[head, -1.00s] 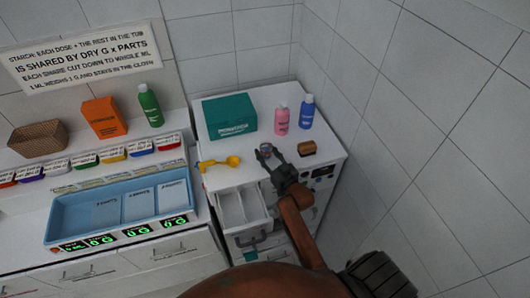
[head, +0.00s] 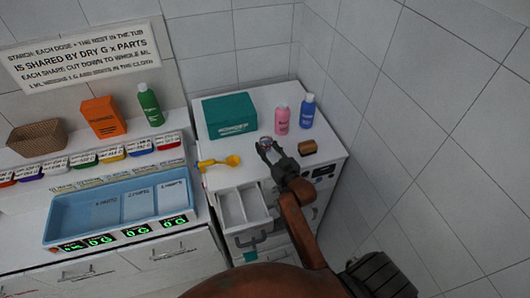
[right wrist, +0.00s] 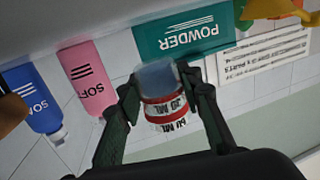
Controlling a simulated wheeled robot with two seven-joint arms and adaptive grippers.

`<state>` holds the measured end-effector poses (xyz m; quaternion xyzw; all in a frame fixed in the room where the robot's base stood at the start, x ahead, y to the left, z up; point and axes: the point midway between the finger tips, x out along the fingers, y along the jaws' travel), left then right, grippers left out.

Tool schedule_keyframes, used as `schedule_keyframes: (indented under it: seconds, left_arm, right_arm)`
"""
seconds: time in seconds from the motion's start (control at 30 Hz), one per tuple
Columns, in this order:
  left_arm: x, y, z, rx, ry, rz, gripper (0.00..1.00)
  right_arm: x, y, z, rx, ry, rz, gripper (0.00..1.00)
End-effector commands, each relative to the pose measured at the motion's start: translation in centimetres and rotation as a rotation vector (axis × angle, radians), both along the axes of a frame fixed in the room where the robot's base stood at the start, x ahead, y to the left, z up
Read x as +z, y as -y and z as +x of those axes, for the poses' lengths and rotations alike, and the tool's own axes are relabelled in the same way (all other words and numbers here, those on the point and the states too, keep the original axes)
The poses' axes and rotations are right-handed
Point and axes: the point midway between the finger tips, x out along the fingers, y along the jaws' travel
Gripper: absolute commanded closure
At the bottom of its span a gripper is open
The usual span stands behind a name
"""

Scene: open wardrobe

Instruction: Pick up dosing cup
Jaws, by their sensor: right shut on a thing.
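The dosing cup is a small cup with a red and white "ML" label band and a translucent blue-grey end (right wrist: 158,76); it also shows small in the head view (head: 266,143). My right gripper (head: 264,147) is shut on it above the front part of the white cabinet top (head: 225,179). In the right wrist view both fingers of my right gripper (right wrist: 163,98) press the cup's sides. I cannot tell how far the cup is off the surface. My left gripper is not in view.
Behind stand a teal powder box (head: 230,116), a pink bottle (head: 282,120) and a blue bottle (head: 307,111). A brown block (head: 308,148) lies to the right, a yellow scoop (head: 220,162) to the left. Below, a divided drawer (head: 243,207) is open. A blue tray (head: 75,222) is farther left.

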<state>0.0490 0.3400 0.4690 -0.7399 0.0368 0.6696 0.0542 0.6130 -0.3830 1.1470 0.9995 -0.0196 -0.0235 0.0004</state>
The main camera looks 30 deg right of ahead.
Motion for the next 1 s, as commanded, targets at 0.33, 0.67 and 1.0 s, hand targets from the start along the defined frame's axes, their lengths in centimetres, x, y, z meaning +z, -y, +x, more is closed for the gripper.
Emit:
schedule_keyframes:
  seconds: [0.33, 0.67, 1.0]
  left_arm:
    - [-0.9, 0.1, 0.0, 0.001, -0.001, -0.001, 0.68]
    - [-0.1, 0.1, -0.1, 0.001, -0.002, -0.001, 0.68]
    - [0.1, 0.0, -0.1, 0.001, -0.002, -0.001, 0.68]
  right_arm:
    - [6.4, -3.2, -7.2, 0.0, -0.002, 0.004, 0.92]
    - [8.9, -5.3, -11.8, 0.0, -0.006, 0.002, 0.92]
    - [9.1, -5.7, -12.4, 0.0, -0.003, 0.002, 0.92]
